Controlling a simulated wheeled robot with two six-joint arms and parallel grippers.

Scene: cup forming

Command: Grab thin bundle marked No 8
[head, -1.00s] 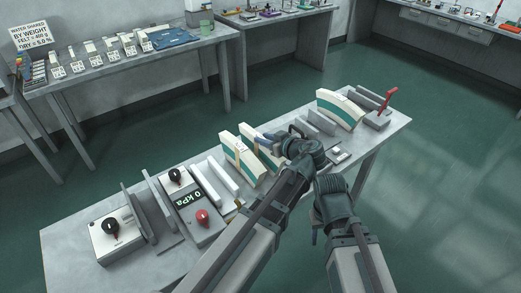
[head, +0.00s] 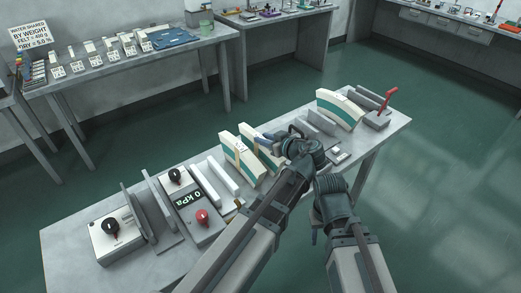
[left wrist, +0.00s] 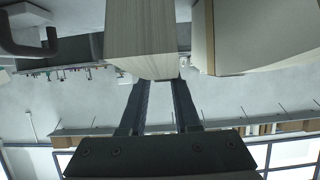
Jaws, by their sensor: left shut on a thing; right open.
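My left gripper (head: 262,138) is at the top of a thin cream bundle (head: 262,158) with a teal band, on the near bench. In the left wrist view the fingers (left wrist: 160,88) are shut on the end of this pale, finely layered bundle (left wrist: 140,38). A similar cream and teal bundle (head: 238,158) stands just to its left; a tan-edged block shows beside the held one in the left wrist view. I cannot read a No 8 mark on either. My right gripper (head: 314,236) hangs beside the right forearm, small and partly hidden, open and away from the bundles.
Left of the bundles on the bench (head: 75,235) are pale plates (head: 222,178), a 0 kPa control box (head: 198,208) and a dial box (head: 110,235). A larger curved bundle (head: 340,108) and a red-handled device (head: 385,105) stand at the right end.

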